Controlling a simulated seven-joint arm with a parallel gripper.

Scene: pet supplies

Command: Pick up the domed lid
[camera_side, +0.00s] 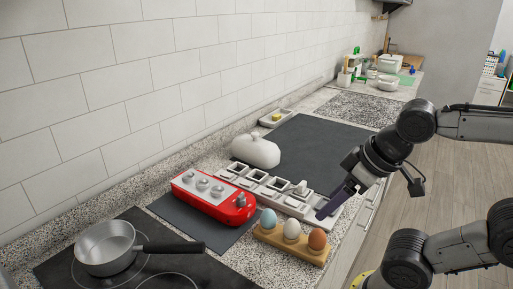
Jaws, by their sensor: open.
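The domed lid (256,151) is white and rounded, with a small knob on top. It sits at the back left of the dark counter mat, near the tiled wall. My gripper (326,209) is open and points down over the right end of the white compartment tray (268,183). It is to the right of the lid and nearer the camera, clearly apart from it. Nothing shows between its fingers, though they are small and partly dark against the arm.
A red device (214,198) with grey knobs and a wooden holder (290,245) with three egg-shaped things stand in front of the tray. A pan (106,248) is on the hob at lower left. A small dish (276,118) is behind the lid. The dark mat (325,145) is clear right of the lid.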

